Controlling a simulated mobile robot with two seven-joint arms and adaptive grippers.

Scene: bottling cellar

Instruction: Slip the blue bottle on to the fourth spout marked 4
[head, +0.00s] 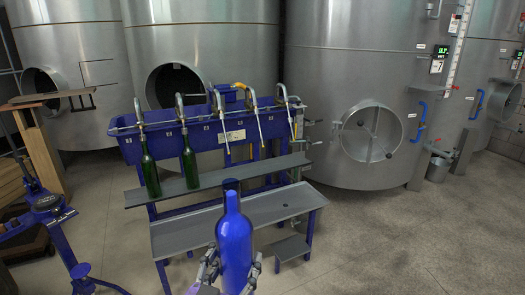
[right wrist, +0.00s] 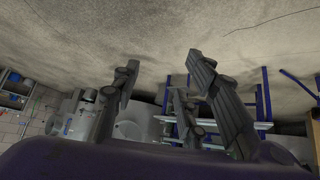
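The blue filler (head: 185,140) stands beyond, with a row of several bent metal spouts. The fourth spout from the left (head: 257,120) hangs free; its number is too small to read. The bottle is in front of the filler, apart from the spouts. My right gripper (right wrist: 165,95) is open and empty in the right wrist view.
Green bottles (head: 149,170) (head: 190,165) hang on the first two spouts from the left. A narrow grey shelf (head: 225,180) and a lower grey bench (head: 185,235) run below the spouts. Steel tanks (head: 350,80) stand behind. Floor (head: 390,240) on the right is clear.

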